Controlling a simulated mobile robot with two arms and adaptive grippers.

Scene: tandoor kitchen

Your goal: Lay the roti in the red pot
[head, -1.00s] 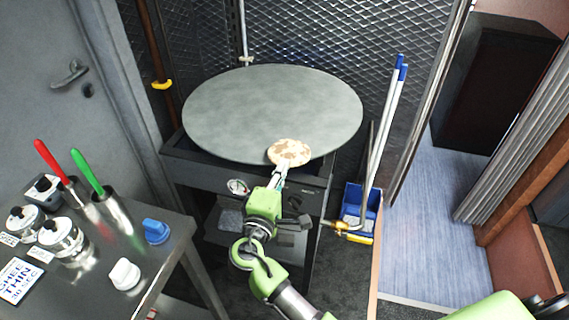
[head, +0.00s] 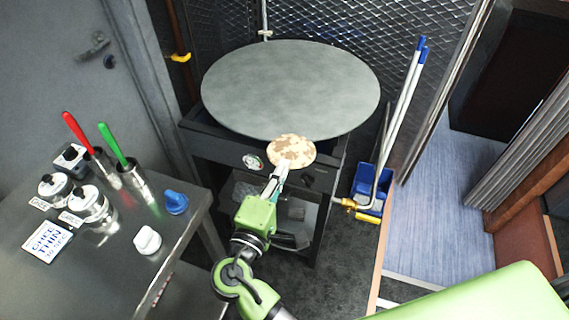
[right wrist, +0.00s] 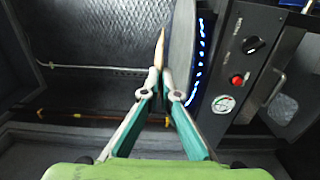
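The roti (head: 291,151) is a round, pale flatbread with brown patches. My right gripper (head: 281,172) is shut on its near edge and holds it at the front rim of the big round griddle. In the right wrist view the roti (right wrist: 160,48) shows edge-on as a thin tan disc between the fingertips (right wrist: 160,72) of my right gripper. I cannot tell whether it still touches the griddle. The red pot is not in view. My left gripper is not in view.
The grey round griddle (head: 290,85) stands on a dark stove. A steel table (head: 60,285) at left holds red- and green-handled tools, shakers and knobs. Blue floor (head: 440,190) beyond is clear.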

